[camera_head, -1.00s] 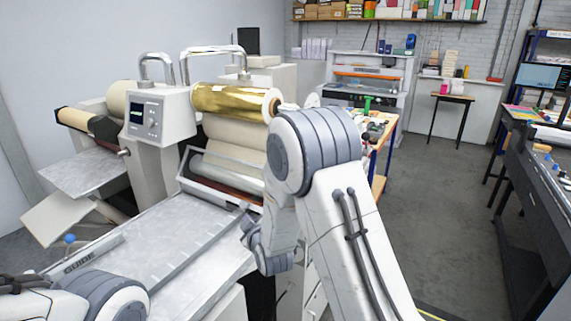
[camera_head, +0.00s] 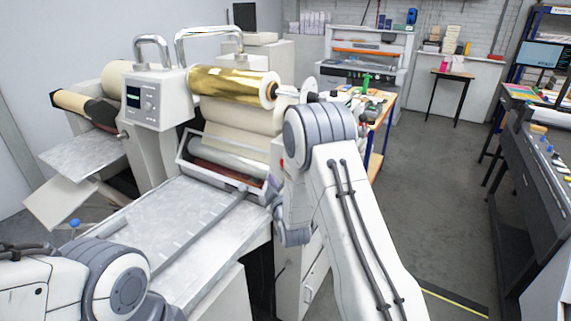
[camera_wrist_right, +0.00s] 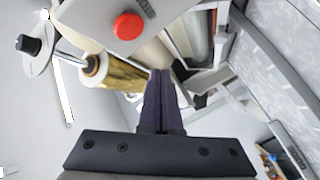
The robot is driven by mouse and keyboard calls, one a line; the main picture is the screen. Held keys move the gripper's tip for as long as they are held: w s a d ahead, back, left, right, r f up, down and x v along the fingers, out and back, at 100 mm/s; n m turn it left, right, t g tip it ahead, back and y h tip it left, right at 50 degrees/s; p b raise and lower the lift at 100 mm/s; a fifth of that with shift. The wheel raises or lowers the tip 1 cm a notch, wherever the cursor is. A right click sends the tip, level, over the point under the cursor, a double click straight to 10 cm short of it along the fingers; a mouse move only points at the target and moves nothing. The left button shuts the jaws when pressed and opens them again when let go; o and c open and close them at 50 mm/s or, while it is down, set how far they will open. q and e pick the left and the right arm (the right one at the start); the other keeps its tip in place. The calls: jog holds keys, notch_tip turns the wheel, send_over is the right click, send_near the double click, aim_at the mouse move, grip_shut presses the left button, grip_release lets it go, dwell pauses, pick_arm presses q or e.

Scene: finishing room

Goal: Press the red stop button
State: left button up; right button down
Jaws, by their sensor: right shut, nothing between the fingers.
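The red stop button (camera_wrist_right: 128,26) is a round red cap on a light grey panel (camera_wrist_right: 95,12), near the top of the right wrist view.
The machine carries a gold foil roll (camera_head: 232,85), a control box (camera_head: 157,98) with a small screen, and a flat metal feed table (camera_head: 185,225). The gold roll (camera_wrist_right: 118,74) is also near my fingers in the wrist view. Open floor (camera_head: 430,190) lies to the right.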

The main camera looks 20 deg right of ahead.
jog(key=shift+w+d, duration=0.9)
jog(key=shift+d, duration=0.3)
jog(key=shift+w+d, duration=0.9)
jog(key=shift+d, duration=0.25)
jog(key=shift+b, duration=0.3)
jog(key=shift+w+d+b, duration=0.25)
jog(key=shift+d+b, duration=0.05)
jog(key=shift+b, duration=0.1)
jog(key=shift+w+d+b, duration=0.25)
jog(key=shift+d+b, duration=0.05)
jog(key=shift+d, duration=0.05)
dwell(0.5)
jog(key=shift+a, duration=0.1)
dwell(0.3)
jog(key=shift+s+a+b, duration=0.35)
jog(key=shift+s+a, duration=0.15)
jog(key=shift+a, duration=0.05)
